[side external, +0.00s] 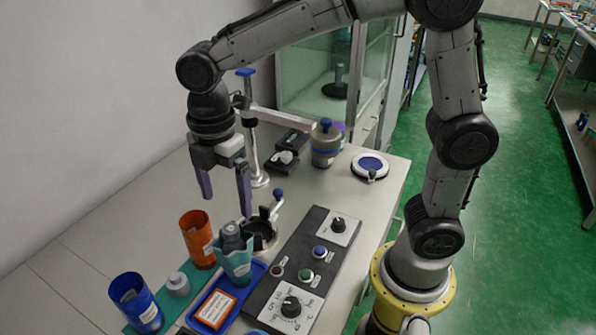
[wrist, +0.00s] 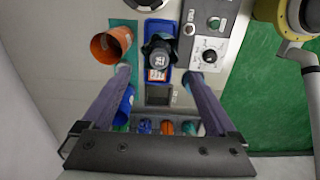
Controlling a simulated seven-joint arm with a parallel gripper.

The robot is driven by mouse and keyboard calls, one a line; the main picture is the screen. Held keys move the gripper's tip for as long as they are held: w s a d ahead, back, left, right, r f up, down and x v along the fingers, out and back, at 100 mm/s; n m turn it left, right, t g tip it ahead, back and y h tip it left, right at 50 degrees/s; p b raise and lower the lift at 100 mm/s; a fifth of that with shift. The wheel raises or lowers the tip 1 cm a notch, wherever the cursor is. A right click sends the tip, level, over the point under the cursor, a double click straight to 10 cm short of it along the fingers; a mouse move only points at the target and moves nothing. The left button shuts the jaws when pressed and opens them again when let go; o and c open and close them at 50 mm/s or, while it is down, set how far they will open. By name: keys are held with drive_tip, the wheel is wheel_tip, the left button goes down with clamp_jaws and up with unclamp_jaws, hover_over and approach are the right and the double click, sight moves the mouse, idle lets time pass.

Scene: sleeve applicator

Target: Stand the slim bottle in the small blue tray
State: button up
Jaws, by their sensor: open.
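The slim bottle (side external: 231,238) is dark grey. It stands upright inside a teal flared sleeve (side external: 237,266), with only its top showing. The sleeve is at the far end of the small blue tray (side external: 259,270) and appears to stand in it; its base is partly hidden. The wrist view shows the bottle's top (wrist: 159,56) inside the sleeve's wavy rim, over the tray (wrist: 160,27). My gripper (side external: 225,205) is open and empty, pointing down above the bottle. In the wrist view its fingers (wrist: 160,68) are spread to either side, apart from the bottle.
A control panel (side external: 305,262) lies to the right. The table's left side is clear.

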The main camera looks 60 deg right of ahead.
drive_tip(key=s+d+r+m+t, duration=0.3)
drive_tip(key=s+d+m+t, duration=0.2)
drive_tip(key=s+d+m, duration=0.8)
drive_tip(key=s+m, duration=0.3)
drive_tip(key=m, duration=0.1)
drive_tip(key=shift+s+m+t, duration=0.3)
drive_tip(key=shift+s+m, duration=0.05)
drive_tip(key=shift+m, duration=0.05)
drive_tip(key=shift+r, duration=0.1)
